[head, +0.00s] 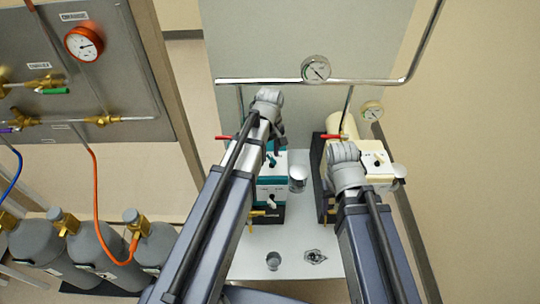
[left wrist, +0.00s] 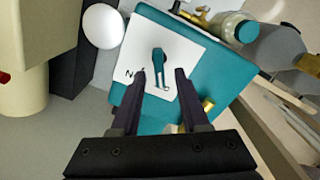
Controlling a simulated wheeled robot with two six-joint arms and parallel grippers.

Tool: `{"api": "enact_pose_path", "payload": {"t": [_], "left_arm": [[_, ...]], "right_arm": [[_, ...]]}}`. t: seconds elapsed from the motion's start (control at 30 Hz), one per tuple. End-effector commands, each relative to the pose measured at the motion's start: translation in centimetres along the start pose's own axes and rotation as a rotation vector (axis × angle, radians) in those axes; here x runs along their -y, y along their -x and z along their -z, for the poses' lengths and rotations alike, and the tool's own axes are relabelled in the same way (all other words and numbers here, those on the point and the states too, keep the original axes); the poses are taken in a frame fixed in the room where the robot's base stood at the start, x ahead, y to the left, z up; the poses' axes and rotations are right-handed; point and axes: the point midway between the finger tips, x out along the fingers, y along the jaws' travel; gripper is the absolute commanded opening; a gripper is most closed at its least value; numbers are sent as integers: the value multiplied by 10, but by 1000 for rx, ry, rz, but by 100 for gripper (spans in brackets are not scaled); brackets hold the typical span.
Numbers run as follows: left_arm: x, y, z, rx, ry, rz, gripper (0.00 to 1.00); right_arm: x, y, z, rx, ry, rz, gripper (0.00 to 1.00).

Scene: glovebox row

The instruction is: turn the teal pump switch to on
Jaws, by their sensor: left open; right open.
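The teal pump (left wrist: 200,75) has a white panel on its top with a teal switch (left wrist: 158,58) on it. Small marks beside the switch are partly hidden by a finger. In the head view the teal pump (head: 283,190) stands on the white bench, partly behind my left arm. My left gripper (left wrist: 160,73) is open, its two fingers over the panel on either side of the switch's lower part; contact cannot be told. In the head view my left gripper (head: 273,142) is over the pump's top. My right gripper (head: 347,160) is over the cream pump; its fingers are hidden.
The cream pump (head: 378,163) with a black knob stands to the right. A pipe with a gauge (head: 316,68) crosses behind. Grey gas bottles (head: 95,240) stand at left.

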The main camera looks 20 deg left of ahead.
Motion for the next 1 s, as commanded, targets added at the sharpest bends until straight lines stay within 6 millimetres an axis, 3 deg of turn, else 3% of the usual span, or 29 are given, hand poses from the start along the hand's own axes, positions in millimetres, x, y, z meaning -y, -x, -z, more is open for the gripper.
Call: {"api": "enact_pose_path", "payload": {"t": [0.13, 0.53, 1.0], "left_arm": [[0, 1, 0, 0, 0, 0, 44], [0, 1, 0, 0, 0, 0, 0], [0, 1, 0, 0, -4, 0, 0]], "right_arm": [[0, 1, 0, 0, 0, 0, 50], [0, 1, 0, 0, 0, 0, 50], [0, 1, 0, 0, 0, 0, 50]]}}
